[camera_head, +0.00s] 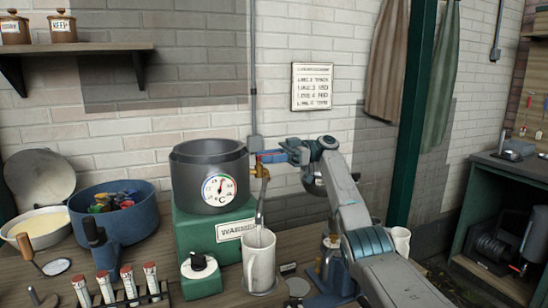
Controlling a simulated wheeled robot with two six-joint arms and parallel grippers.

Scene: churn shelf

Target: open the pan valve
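The pan (181,182) is a dark grey pot with a round °C dial, standing on a green warmer (196,226). A brass valve (261,172) sits at its right side, with a metal spout leading down to a white mug (259,270). My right gripper (267,156) reaches in from the right, its tip right at the top of the valve. Small blue and red parts show there. The valve's handle is partly hidden, and whether the fingers are closed on it is too small to tell. My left gripper is not in view.
A blue tub (140,226) with coloured pieces, a pale bowl (38,230) and a rack of red-capped tubes (128,284) stand at left. A black knob (198,262) is on a green box before the warmer. A white cup (401,240) stands behind my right arm.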

